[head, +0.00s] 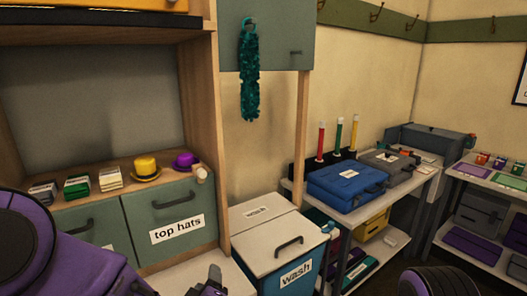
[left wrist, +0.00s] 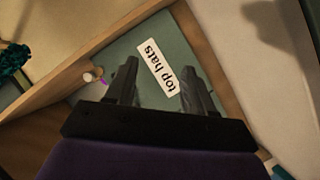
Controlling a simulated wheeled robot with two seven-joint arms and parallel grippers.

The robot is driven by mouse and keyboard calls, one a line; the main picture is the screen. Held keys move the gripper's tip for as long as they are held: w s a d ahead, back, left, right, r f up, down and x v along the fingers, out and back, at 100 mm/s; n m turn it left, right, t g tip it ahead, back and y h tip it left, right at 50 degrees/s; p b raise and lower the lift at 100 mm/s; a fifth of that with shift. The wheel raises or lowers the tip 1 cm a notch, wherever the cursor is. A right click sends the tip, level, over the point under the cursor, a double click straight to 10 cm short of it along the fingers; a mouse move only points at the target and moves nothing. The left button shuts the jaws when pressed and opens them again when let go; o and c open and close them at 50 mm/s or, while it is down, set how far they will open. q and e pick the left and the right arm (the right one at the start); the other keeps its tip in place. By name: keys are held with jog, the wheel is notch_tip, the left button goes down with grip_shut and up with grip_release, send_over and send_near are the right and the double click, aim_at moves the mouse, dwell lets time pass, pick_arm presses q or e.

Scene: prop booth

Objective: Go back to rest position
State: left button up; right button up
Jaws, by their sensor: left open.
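My left gripper (head: 208,282) shows at the bottom of the head view, in front of the cabinet and left of the wash bin. Only part of it is in the picture. In the left wrist view its two dark fingers (left wrist: 158,68) stand apart with nothing between them. Beyond them is the grey-green "top hats" drawer front (left wrist: 135,55), seen tilted; I cannot tell how far off it is. My right gripper is not in view.
The "top hats" drawer (head: 188,208) is shut; a yellow hat (head: 146,170) and a purple hat (head: 185,160) sit above it. The wash bin (head: 275,240) stands right of it. A teal boa (head: 249,75) hangs above. A blue case (head: 345,182) lies on the shelf unit.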

pick_arm(q)
jog(key=s+a+f+m+g, duration=0.2)
jog(key=s+a+f, duration=0.1)
jog(key=f, duration=0.3)
jog(key=s+a+f+m+g, duration=0.1)
jog(key=s+a+f+g, duration=0.1)
jog(key=f, duration=0.5)
jog(key=s+a+f+m+g, duration=0.1)
jog(key=s+a+f+g, duration=0.2)
jog(key=s, duration=1)
jog(key=s+a+f+m+g, duration=0.1)
jog(key=s+a+f+g, duration=0.3)
jog(key=s+a+f, duration=0.5)
jog(key=s+f, duration=0.3)
jog(key=f, duration=0.1)
jog(key=shift+s+f+g+y, duration=0.2)
jog(key=shift+s+g+y, duration=0.1)
jog(key=shift+s+y, duration=0.1)
